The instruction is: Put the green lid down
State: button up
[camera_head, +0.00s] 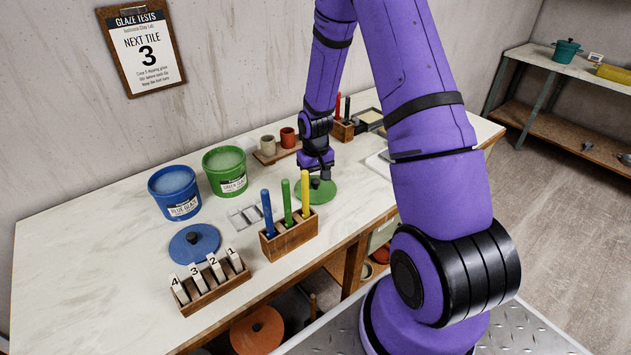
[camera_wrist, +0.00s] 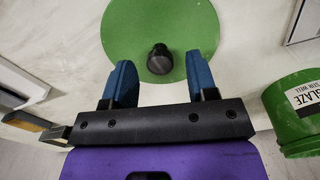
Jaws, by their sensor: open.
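The green lid (camera_head: 317,192) lies flat on the worktop, right of the tool block. It also shows in the wrist view (camera_wrist: 160,25) as a green disc with a dark round knob (camera_wrist: 160,60). My gripper (camera_head: 317,181) is right over the lid. In the wrist view its two blue fingers (camera_wrist: 160,82) are apart, one on each side of the knob and not touching it. The green glaze bucket (camera_head: 225,170) stands open behind and to the left, with glaze showing inside. It also appears at the right edge of the wrist view (camera_wrist: 300,115).
A wooden block (camera_head: 289,238) with blue, green and yellow handled tools stands close left of the lid. The blue glaze bucket (camera_head: 174,193), blue lid (camera_head: 194,243) and numbered tile rack (camera_head: 211,284) are farther left. Cups (camera_head: 288,138) stand behind. Left worktop is clear.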

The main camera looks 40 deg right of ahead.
notch_tip(320, 180, up, 11)
notch_tip(320, 180, up, 9)
jog(key=t, duration=0.1)
send_over(315, 181)
jog(key=s+a, duration=0.3)
jog(key=s+a+r+n+t, duration=0.1)
jog(key=s+a+r, duration=0.35)
jog(key=r, duration=0.55)
jog(key=s+a+r+t, duration=0.1)
jog(key=s+r, duration=0.2)
jog(key=s, duration=0.3)
jog(key=s+a+r+t, duration=0.1)
jog(key=s+a+r, duration=0.1)
jog(key=s, duration=0.4)
jog(key=s+a+r+n+t, duration=0.1)
jog(key=s+a+r, duration=0.1)
jog(key=s+r, duration=0.2)
jog(key=s, duration=0.3)
jog(key=shift+a+r, duration=0.2)
jog(key=shift+r, duration=0.05)
